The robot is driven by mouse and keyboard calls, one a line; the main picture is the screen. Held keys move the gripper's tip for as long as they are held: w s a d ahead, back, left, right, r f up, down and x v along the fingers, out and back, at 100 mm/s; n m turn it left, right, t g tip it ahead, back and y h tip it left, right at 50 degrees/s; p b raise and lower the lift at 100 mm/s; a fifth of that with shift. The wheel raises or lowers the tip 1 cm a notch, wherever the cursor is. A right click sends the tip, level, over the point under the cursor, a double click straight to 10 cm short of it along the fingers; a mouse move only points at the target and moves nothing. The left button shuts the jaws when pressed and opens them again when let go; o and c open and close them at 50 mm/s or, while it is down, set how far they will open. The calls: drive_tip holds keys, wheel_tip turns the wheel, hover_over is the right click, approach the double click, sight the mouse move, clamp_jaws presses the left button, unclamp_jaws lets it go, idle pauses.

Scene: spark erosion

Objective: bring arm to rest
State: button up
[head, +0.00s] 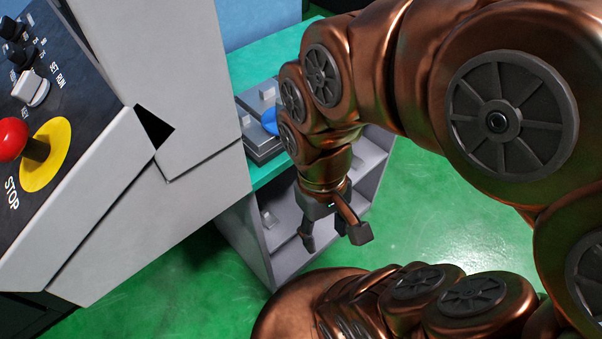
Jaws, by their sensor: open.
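My gripper (334,238) hangs at the end of my copper-coloured arm, in the middle of the head view. Its two dark fingers point down and stand apart, with nothing visible between them. It is in front of the open grey shelf unit (252,240). I cannot tell whether it touches the shelf. My arm comes in from the right and bends down, hiding part of the bench and shelf.
A control panel with a red stop button (12,139) and a switch is on the grey machine (195,75) at left. A green bench top (268,172) bears grey blocks (258,98) and a blue round thing (270,122). Green floor (440,220) is clear at right.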

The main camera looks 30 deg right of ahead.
wheel_tip(320, 180, up, 10)
drive_tip(key=p, duration=1)
drive_tip(key=shift+r, duration=0.2)
drive_tip(key=shift+w, duration=0.1)
